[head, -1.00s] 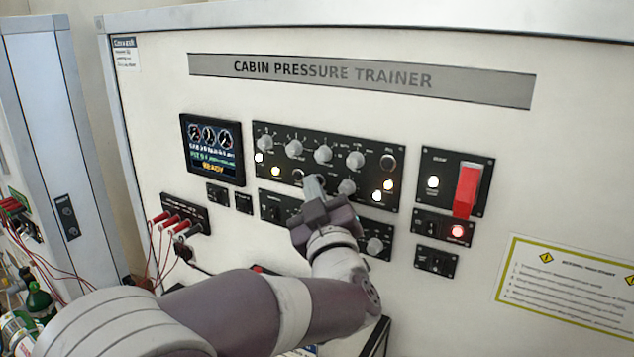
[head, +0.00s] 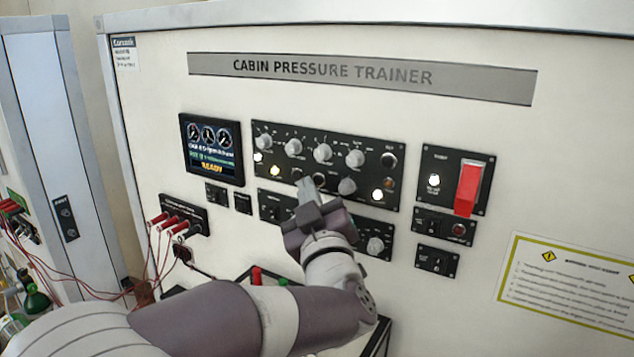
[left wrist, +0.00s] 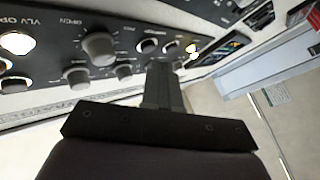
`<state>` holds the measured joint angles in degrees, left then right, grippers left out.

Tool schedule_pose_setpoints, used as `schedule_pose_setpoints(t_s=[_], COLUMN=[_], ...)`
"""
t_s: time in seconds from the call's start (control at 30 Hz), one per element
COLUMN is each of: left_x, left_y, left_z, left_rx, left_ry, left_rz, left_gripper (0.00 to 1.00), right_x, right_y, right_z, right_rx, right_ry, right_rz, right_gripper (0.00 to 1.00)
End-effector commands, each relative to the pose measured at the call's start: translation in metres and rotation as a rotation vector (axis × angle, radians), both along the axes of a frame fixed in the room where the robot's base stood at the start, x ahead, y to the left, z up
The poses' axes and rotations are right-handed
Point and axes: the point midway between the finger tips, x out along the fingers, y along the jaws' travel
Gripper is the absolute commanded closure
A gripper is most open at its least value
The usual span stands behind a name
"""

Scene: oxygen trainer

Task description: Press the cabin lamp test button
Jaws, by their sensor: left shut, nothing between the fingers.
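The dark control panel (head: 330,140) carries several grey knobs, small lamps and round black buttons. A round black button (head: 297,174) sits in its lower row, just left of my left gripper (head: 308,184); its label is too small to read. The gripper is shut and empty, its tip close in front of the panel's lower edge. In the left wrist view, the shut fingers (left wrist: 160,70) point at the panel below two round black buttons (left wrist: 148,46). I cannot tell whether the tip touches anything. My right gripper is out of view.
A display (head: 212,150) reads READY. To the right are a red guarded switch (head: 468,186) and a dark red lamp (head: 458,229). Red plugs with cables (head: 168,222) are at the left. A lower panel (head: 375,245) lies partly behind my gripper.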

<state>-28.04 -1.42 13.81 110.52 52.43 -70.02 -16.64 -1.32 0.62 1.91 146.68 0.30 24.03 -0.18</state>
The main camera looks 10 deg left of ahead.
Motion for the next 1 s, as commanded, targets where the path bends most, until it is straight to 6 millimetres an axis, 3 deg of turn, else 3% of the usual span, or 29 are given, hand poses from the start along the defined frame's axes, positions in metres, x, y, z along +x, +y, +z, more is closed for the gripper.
schedule_pose_setpoints(t_s=[0.53, 1.0], left_x=[-0.043, -0.047], left_y=[0.015, 0.017], left_z=[-0.001, 0.0], left_rx=[-0.001, 0.0], left_ry=[-0.001, 0.0], left_rz=[-0.001, 0.0], left_gripper=[1.0, 1.0], right_x=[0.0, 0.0], right_y=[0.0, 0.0], right_z=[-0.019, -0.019], right_rx=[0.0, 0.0], right_ry=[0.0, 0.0], right_rz=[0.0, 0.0], right_gripper=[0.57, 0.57])
